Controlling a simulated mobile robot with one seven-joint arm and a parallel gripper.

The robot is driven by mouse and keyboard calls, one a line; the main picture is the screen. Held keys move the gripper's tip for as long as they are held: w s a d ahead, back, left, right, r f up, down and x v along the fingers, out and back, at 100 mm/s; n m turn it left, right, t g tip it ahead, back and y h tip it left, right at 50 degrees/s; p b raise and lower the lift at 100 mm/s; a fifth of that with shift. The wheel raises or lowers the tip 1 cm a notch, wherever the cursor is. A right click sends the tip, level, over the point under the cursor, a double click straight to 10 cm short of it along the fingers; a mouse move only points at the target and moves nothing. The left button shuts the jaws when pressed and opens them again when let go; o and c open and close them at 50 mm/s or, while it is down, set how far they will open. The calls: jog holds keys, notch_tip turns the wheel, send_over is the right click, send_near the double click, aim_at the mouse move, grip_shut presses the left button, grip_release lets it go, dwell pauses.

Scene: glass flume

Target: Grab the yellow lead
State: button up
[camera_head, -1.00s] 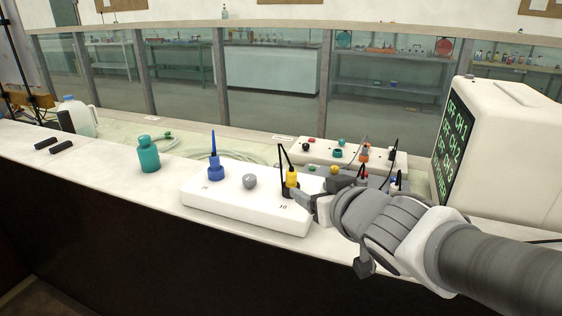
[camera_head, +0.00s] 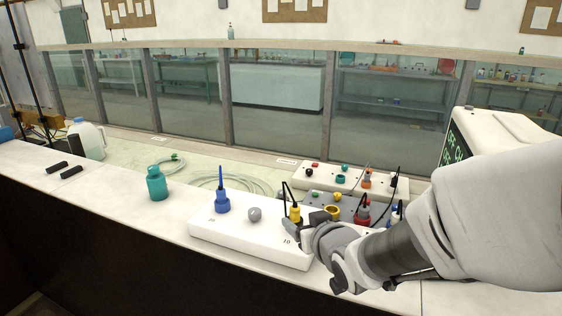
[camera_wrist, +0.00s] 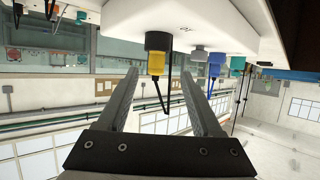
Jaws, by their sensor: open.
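The yellow lead (camera_head: 295,213) is a yellow plug with a thin black cable, standing upright at the right end of a white box (camera_head: 245,235). In the wrist view, which is upside down, the yellow plug (camera_wrist: 156,62) and its black collar show beyond and between my fingertips. My gripper (camera_head: 296,226) is close beside the plug at its near right in the head view. In the wrist view my gripper (camera_wrist: 160,80) is open and empty, one finger on each side of the plug's line. Whether a finger touches it, I cannot tell.
A blue plug (camera_head: 222,201) and a grey knob (camera_head: 254,214) stand on the same box. A red plug (camera_head: 362,214) and a yellow ring (camera_head: 332,211) lie close to my gripper. A teal bottle (camera_head: 157,184) stands left. A monitor (camera_head: 480,135) is behind my arm.

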aim_at(295, 215)
jog(key=shift+p+x, duration=0.9)
jog(key=shift+p, duration=1.7)
jog(key=shift+x, duration=1.25)
jog(key=shift+r+x, duration=0.2)
jog(key=shift+x, duration=2.45)
jog(key=shift+w+d, duration=0.15)
jog(key=shift+d, duration=0.05)
grip_shut()
